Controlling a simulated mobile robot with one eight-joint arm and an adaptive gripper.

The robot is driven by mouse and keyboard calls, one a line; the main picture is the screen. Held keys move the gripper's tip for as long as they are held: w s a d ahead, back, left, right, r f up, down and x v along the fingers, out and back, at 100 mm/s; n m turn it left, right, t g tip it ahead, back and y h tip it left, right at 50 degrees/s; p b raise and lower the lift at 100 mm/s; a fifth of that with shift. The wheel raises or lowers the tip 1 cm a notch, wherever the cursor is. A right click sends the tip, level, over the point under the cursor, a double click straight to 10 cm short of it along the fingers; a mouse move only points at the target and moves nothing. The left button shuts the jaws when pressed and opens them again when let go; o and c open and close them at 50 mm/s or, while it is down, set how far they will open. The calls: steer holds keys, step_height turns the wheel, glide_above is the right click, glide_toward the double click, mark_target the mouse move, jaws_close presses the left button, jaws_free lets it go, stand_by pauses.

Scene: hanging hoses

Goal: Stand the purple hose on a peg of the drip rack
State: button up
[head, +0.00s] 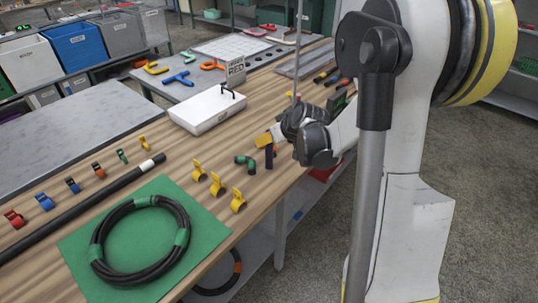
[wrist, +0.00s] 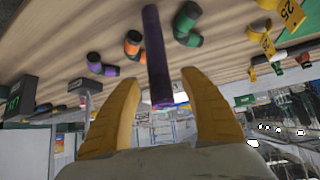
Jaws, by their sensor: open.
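The purple hose (head: 269,158) is a short straight tube standing upright on the wooden bench near its right edge. In the wrist view the purple hose (wrist: 154,45) runs between the two yellow fingers, its round near end low in the gap. My gripper (head: 262,141) is at the top of the hose in the head view. In the wrist view my gripper (wrist: 160,80) is open, with a gap seen on both sides of the hose. I cannot clearly pick out the drip rack or its pegs.
Green (wrist: 186,24), orange (wrist: 133,44) and purple-black (wrist: 101,66) elbow pieces lie near the hose. Yellow clips (head: 217,185) stand on the bench. A coiled black hose (head: 140,240) lies on a green mat (head: 75,240). A white box (head: 207,107) sits behind.

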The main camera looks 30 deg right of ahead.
jaws_close()
stand_by(0.4)
